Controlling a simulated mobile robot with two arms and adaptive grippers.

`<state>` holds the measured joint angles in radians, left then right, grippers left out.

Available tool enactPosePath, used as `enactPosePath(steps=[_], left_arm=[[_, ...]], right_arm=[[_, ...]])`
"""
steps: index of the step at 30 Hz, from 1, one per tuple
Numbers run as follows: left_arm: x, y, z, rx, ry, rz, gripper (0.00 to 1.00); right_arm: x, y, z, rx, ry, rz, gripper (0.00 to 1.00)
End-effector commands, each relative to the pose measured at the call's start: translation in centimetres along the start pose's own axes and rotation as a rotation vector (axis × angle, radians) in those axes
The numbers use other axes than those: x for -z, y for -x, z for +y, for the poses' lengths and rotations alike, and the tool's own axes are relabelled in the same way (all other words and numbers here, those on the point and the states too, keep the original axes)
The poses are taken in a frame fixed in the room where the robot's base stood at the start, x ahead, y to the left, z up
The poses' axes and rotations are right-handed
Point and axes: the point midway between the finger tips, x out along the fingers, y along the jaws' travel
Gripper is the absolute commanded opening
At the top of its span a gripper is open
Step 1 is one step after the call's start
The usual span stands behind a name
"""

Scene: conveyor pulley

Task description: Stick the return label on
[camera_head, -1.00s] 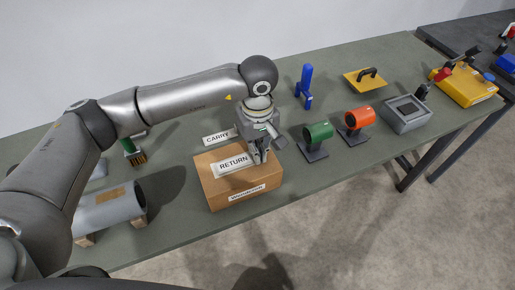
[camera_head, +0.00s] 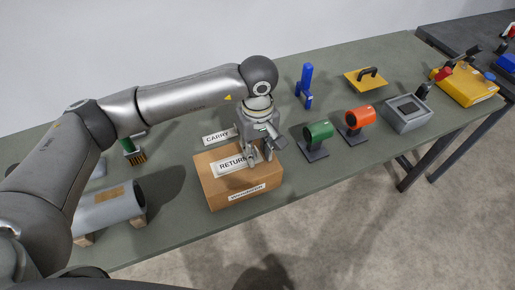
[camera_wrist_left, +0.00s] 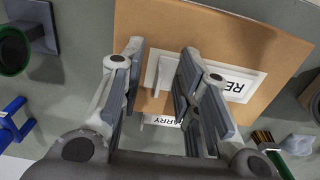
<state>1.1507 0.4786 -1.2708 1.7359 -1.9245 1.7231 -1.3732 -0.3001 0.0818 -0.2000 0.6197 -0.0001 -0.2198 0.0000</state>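The white RETURN label (camera_head: 230,166) lies on the top of a brown cardboard box (camera_head: 215,187), its right end partly hidden by my left gripper. My left gripper (camera_head: 260,160) is over the right part of the box top, its fingers spread. In the left wrist view the open fingers (camera_wrist_left: 160,70) stand on either side of a small white tab (camera_wrist_left: 166,76) at the end of the label (camera_wrist_left: 235,83); a gap shows between tab and fingers. My right gripper is not in view.
A CARRY label (camera_head: 221,136) lies behind the box. A grey cylinder (camera_head: 108,208) on blocks and a brush (camera_head: 134,152) are to the left.

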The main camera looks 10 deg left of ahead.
Motion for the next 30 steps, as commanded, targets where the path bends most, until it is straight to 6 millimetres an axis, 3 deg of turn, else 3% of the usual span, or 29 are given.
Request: enactPosePath(steps=[10, 24, 30], left_arm=[[0.1, 1.1, 0.1, -0.003, 0.000, 0.003, 0.30], [0.1, 10.1, 0.1, -0.003, 0.000, 0.003, 0.30], [0.0, 11.8, 0.0, -0.001, 0.000, 0.001, 0.30]], right_arm=[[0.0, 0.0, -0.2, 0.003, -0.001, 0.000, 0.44], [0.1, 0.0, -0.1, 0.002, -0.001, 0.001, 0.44], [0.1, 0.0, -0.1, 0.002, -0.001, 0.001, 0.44]])
